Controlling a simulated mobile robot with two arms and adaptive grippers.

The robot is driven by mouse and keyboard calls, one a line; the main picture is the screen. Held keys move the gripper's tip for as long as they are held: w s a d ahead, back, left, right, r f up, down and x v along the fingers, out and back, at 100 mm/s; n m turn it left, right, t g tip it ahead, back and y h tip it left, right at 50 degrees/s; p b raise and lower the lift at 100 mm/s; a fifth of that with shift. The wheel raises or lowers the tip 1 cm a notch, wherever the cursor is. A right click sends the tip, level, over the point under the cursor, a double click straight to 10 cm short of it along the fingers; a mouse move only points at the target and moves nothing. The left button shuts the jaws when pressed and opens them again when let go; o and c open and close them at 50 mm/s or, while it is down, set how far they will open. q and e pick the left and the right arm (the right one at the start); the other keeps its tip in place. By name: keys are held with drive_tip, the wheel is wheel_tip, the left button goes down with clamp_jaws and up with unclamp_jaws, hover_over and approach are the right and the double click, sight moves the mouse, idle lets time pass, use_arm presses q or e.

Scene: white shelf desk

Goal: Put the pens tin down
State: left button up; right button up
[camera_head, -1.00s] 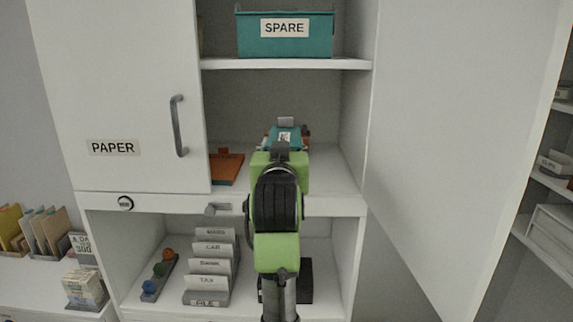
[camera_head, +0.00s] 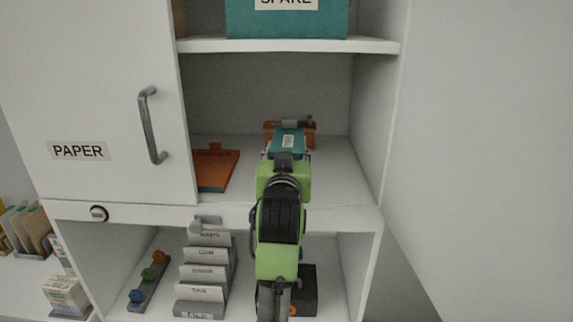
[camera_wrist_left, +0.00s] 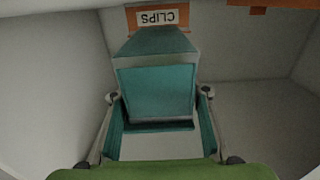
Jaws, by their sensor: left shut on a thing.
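The pens tin is a teal box with a pale label too small to read. It shows in the head view (camera_head: 289,140) above the middle shelf board, and it fills the middle of the left wrist view (camera_wrist_left: 157,90). My left gripper (camera_head: 286,155) is shut on it; its fingers are on either side of the tin in the left wrist view (camera_wrist_left: 160,104). The gripper and arm hide the tin's near side. I cannot tell whether the tin's base touches the shelf. My right gripper is in neither view.
A flat orange item (camera_head: 215,168) lies left on the shelf (camera_head: 335,175), whose right side is bare. A teal SPARE bin (camera_head: 287,22) sits above; a file rack (camera_head: 204,272) stands below.

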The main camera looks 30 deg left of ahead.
use_arm(q)
wheel_tip(320, 180, down, 4)
drive_tip(key=shift+w+r+p, duration=0.15)
drive_tip(key=shift+p, duration=0.2)
drive_tip(key=o, duration=1.2)
drive_tip(key=shift+f, duration=0.25)
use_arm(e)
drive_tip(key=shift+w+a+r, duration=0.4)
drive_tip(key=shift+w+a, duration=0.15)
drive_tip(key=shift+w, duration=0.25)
use_arm(q)
drive_tip(key=shift+r, duration=0.1)
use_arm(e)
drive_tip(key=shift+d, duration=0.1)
